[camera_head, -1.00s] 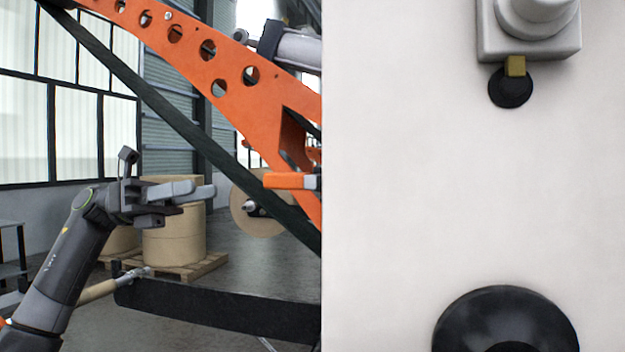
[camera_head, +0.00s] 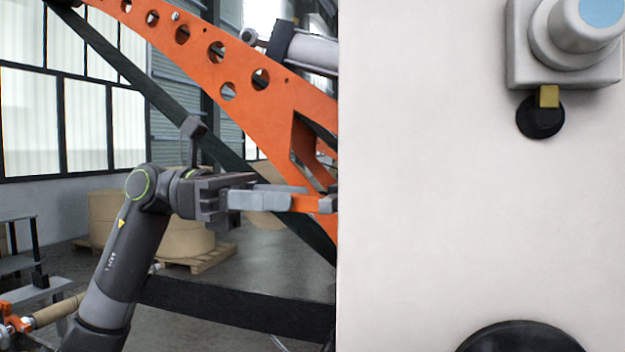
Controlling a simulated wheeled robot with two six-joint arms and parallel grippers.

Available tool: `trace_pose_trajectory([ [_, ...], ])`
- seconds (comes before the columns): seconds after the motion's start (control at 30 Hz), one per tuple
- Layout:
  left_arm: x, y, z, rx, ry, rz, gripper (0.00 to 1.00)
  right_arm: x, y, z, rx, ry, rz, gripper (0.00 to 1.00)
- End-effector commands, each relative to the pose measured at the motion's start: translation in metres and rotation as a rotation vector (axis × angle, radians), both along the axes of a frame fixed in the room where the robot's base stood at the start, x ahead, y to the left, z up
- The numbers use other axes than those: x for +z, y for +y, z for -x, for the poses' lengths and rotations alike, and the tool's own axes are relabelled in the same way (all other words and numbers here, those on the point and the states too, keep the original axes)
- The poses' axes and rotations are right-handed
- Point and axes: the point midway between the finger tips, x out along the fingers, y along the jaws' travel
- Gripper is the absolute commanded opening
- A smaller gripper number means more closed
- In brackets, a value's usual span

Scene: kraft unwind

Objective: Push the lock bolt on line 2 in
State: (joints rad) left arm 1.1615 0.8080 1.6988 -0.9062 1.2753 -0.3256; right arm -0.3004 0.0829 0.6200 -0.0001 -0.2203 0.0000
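My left gripper (camera_head: 300,199) is at the middle left, its grey fingers pointing right. Seen from the side, the fingers overlap, and I cannot tell if there is a gap between them. My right gripper is not in view.
The white panel (camera_head: 430,230) fills the right side, with a grey fitting (camera_head: 520,70), a brass-coloured tab (camera_head: 549,96) and a black round part (camera_head: 520,340). An orange perforated arm (camera_head: 230,60) slants across behind my gripper. Brown rolls (camera_head: 105,212) stand on a pallet.

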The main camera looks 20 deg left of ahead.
Motion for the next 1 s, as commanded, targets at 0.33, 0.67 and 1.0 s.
trace_pose_trajectory([
  [0.33, 0.001, -0.041, 0.001, 0.0, 0.0, 0.001, 0.4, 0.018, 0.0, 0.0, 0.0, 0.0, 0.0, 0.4],
  [0.67, 0.0, -0.044, 0.001, 0.001, 0.0, 0.002, 0.4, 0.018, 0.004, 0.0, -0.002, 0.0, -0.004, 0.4],
  [1.0, 0.0, -0.044, 0.001, 0.001, 0.0, 0.002, 0.0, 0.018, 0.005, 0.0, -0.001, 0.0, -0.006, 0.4],
])
